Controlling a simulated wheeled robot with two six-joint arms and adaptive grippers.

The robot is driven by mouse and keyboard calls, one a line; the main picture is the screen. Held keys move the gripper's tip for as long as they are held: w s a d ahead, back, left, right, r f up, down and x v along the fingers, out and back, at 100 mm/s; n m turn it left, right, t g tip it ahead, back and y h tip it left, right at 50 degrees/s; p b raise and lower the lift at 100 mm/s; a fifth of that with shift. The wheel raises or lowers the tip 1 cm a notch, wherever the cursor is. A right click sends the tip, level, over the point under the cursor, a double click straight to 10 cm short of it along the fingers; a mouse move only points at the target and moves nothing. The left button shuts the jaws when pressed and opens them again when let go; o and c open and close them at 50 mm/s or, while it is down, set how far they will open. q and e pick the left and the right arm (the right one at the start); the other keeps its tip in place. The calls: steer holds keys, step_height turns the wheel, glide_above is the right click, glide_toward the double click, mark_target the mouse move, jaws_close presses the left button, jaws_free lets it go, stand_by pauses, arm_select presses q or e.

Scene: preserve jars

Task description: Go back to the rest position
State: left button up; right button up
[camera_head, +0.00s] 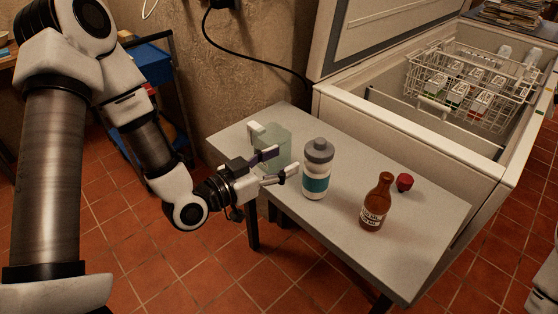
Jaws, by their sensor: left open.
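My left gripper (281,165) is open at the left part of the grey table (425,245), with its fingers pointing right. No object shows held between its fingers. A pale green translucent container (274,137) stands just behind the fingers; they hide its lower part, and I cannot tell whether they touch it. A white bottle with a grey lid and teal band (316,170) stands upright just right of the fingertips. My right gripper is not in view; only a white piece, probably of my right arm, shows at the lower right edge.
A brown bottle (376,203) stands upright on the right half of the table, with a red cap (404,182) beside it. An open chest freezer (410,150) with a wire basket (468,85) stands behind. A blue-shelved cart (150,62) is at the left. The table's front right is clear.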

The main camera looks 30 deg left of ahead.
arm_select(q)
steer(key=s+d+f+g+y+p, duration=0.15)
steer(key=s+f+g, duration=0.3)
steer(key=f, duration=0.55)
steer(key=s+d+f+g+y+p, duration=0.1)
steer(key=s+d+f+g+p, duration=0.15)
steer(key=s+f, duration=0.55)
steer(key=s+a+f+n+g+y, duration=0.5)
steer(key=s+f+g, duration=0.3)
steer(key=s+f, duration=0.2)
steer(key=shift+s+a+f+n+g+p, duration=0.35)
steer(key=shift+s+a, duration=0.35)
steer(key=shift+s, duration=0.35)
